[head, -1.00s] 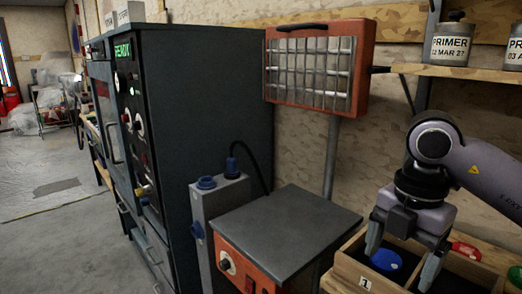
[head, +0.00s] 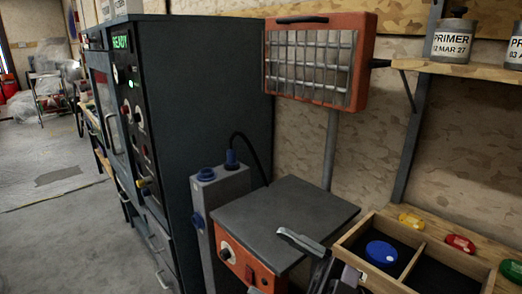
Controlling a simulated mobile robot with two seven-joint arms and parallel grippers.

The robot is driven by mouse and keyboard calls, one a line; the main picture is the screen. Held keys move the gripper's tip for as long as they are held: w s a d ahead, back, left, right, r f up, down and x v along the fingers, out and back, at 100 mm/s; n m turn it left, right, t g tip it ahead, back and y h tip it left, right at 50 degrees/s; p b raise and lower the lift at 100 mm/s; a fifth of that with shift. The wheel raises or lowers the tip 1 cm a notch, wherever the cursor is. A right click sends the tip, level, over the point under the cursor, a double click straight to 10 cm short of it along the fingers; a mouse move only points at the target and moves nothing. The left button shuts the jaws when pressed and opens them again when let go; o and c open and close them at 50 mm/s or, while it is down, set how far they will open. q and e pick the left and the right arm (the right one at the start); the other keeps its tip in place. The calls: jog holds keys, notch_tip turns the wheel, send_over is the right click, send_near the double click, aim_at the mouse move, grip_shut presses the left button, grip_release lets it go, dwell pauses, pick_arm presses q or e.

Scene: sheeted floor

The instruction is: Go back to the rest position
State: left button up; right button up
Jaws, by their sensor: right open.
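My right gripper (head: 318,256) is low at the bottom of the head view, partly cut off by the frame edge. One grey finger shows clearly in front of the dark-topped orange unit (head: 284,219). Its jaws are open and I see nothing held in them. It is left of the wooden box (head: 366,228) and apart from the blue round piece (head: 381,254) lying in the box's left compartment.
A yellow piece (head: 411,221), a red piece (head: 460,243) and a green piece (head: 512,270) lie on the wooden bench behind and right of the box. A tall dark cabinet (head: 205,105) stands left. An orange heater (head: 318,62) hangs above. Open floor (head: 65,215) lies far left.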

jog(key=w+d+f+m+t+h+p, duration=0.1)
jog(key=d+f+m+t+h, duration=0.45)
jog(key=f+m+h, duration=0.3)
jog(key=w+d+f+m+t+h, duration=0.1)
jog(key=d+f+m+t+h, duration=0.45)
jog(key=f+m+h, duration=0.3)
jog(key=s+d+f+m+g+h, duration=0.1)
jog(key=s+d+f+g, duration=0.2)
jog(key=s+f, duration=0.3)
jog(key=s+d+f+m+g+h, duration=0.1)
jog(key=s+d+f+g+h, duration=0.1)
jog(key=s+f, duration=0.4)
notch_tip(320, 180, down, 3)
jog(key=shift+s+d+f+g+h+p, duration=0.1)
jog(key=shift+s+d+g+h+p, duration=0.25)
jog(key=shift+d+g, duration=0.4)
jog(key=shift+a, duration=0.1)
